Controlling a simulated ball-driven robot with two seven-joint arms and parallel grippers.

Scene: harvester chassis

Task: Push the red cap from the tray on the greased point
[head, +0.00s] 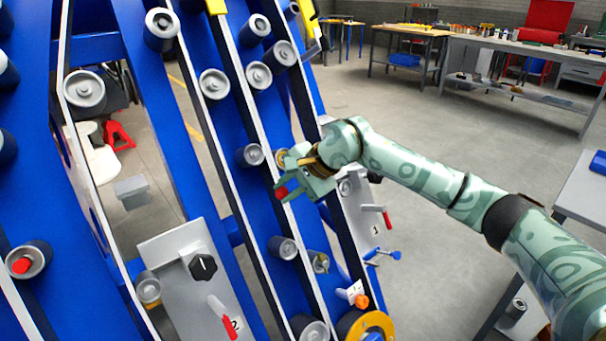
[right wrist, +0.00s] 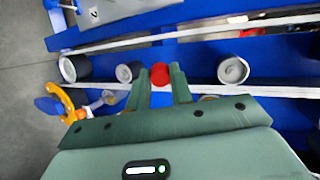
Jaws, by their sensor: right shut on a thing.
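My right gripper (head: 281,193) is shut on a red cap (head: 281,192), over the blue frame beam in the head view. In the right wrist view the cap (right wrist: 160,73) sits between the tips of the two green fingers (right wrist: 161,86). Grey roller ends stand along the beam, one just left of the gripper (head: 249,155) and one below it (head: 285,248). The cap appears apart from both. Another red cap (head: 22,264) sits on a roller end at the lower left. I cannot tell which point is the greased one. I cannot make out the tray for sure. My left gripper is not in view.
A grey panel with a black knob (head: 203,266) and a red lever (head: 222,318) stands at the lower left. Another grey panel with a red handle (head: 386,217) lies right of the beam, near a blue valve handle (head: 383,255) and an orange ring (head: 366,326). Benches stand behind.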

